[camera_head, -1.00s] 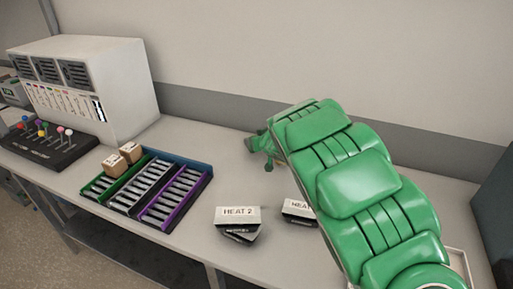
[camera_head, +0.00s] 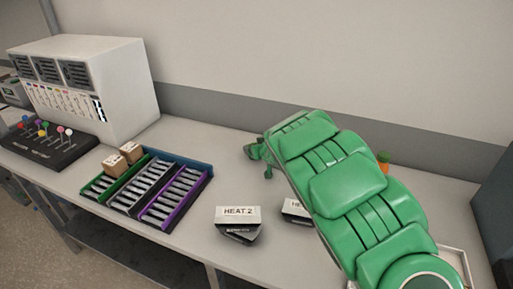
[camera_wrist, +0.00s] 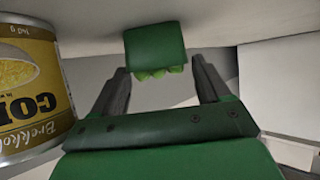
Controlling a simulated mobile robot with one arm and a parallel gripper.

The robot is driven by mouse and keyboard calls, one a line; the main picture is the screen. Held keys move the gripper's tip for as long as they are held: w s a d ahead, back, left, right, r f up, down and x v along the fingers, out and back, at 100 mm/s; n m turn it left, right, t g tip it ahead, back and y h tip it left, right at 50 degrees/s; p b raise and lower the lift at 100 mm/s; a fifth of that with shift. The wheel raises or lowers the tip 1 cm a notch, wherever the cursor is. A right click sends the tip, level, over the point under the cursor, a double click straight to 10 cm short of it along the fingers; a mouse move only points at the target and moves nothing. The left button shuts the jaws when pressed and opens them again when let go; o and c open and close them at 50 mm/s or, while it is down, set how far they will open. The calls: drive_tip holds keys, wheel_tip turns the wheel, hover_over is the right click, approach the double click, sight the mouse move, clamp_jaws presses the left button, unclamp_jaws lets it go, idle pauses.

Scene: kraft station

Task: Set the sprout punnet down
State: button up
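The sprout punnet (camera_wrist: 155,46), a dark green box with light green sprouts at one edge, shows in the wrist view just beyond my fingertips. The view is turned over, so the sprouts appear below the box. My gripper (camera_wrist: 160,72) has two dark fingers standing apart, one at each side of the punnet's near end. Narrow gaps seem to show at both sides, and it looks open. Whether the punnet's base rests on the surface is hard to tell. I cannot make the punnet out in the head view, where my green arm covers part of the bench.
A yellow corn can (camera_wrist: 28,90) appears upside down, close at left in the wrist view. Two HEAT-type boxes, one labelled HEAT 2 (camera_head: 238,215), lie beside my arm. Coloured racks (camera_head: 150,188) stand left. A small green-and-orange thing (camera_head: 384,167) shows behind my arm.

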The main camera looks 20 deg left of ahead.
drive_tip(key=shift+r, duration=0.2)
drive_tip(key=v, duration=1.2)
idle(0.4)
drive_tip(key=shift+d, duration=0.1)
drive_tip(key=w+d+r+m+t+h, duration=0.2)
drive_tip(key=w+d+r+h, duration=0.1)
drive_tip(key=d+r, duration=0.3)
drive_tip(key=s+d+r+m+g+h, duration=0.1)
drive_tip(key=s+d+r+h, duration=0.15)
drive_tip(key=d, duration=0.55)
drive_tip(key=s+d+r+m+g+h, duration=0.1)
drive_tip(key=s+d+m+h, duration=0.15)
drive_tip(key=d, duration=0.45)
drive_tip(key=s+d+r+g+h, duration=0.1)
drive_tip(key=s+d, duration=0.2)
drive_tip(key=d, duration=0.5)
drive_tip(key=s+d+m+g, duration=0.15)
drive_tip(key=s+d, duration=0.25)
drive_tip(key=s, duration=0.4)
drive_tip(key=s+d+m+g, duration=0.1)
drive_tip(key=s+d+g, duration=0.1)
drive_tip(key=s+d, duration=0.4)
drive_tip(key=s+m+g, duration=0.1)
drive_tip(key=s+g, duration=0.4)
drive_tip(key=s, duration=2.2)
drive_tip(key=shift+s+d+f+g, duration=0.2)
drive_tip(key=shift+d+f+g, duration=0.1)
drive_tip(key=shift+f+g, duration=0.1)
